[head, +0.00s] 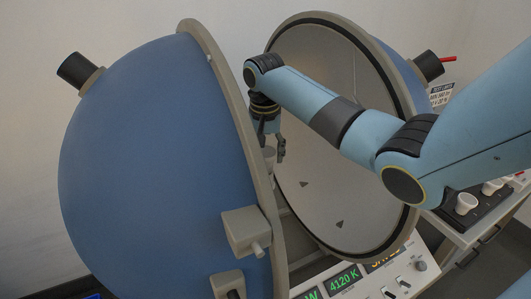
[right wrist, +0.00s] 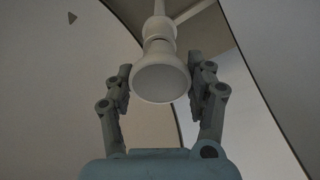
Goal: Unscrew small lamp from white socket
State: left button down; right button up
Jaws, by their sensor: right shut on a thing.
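The small lamp (right wrist: 161,80) is a pale reflector bulb, its wide round face toward the camera in the right wrist view. Its neck meets the white socket (right wrist: 159,28) on a thin post behind it. My right gripper (right wrist: 165,78) has one finger on each side of the lamp and is shut on it. In the head view my right gripper (head: 274,148) reaches down between the two halves of the sphere. A small pale part of the lamp (head: 269,157) shows beside its fingers; the socket is hidden there. My left gripper is in neither view.
A large blue sphere half (head: 140,160) with a grey rim stands at left. The other half (head: 340,130), with its pale inside, stands open behind my right arm.

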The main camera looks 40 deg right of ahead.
jog(key=n, duration=0.4)
jog(key=n+y, duration=0.1)
jog(key=n, duration=0.4)
jog(key=shift+n+t, duration=0.3)
jog(key=n, duration=0.5)
jog(key=shift+r+y, duration=0.1)
jog(key=shift+y, duration=0.2)
jog(key=n, duration=0.5)
jog(key=shift+n+y, duration=0.3)
jog(key=shift+n, duration=0.1)
jog(key=o, duration=1)
jog(key=shift+o, duration=0.2)
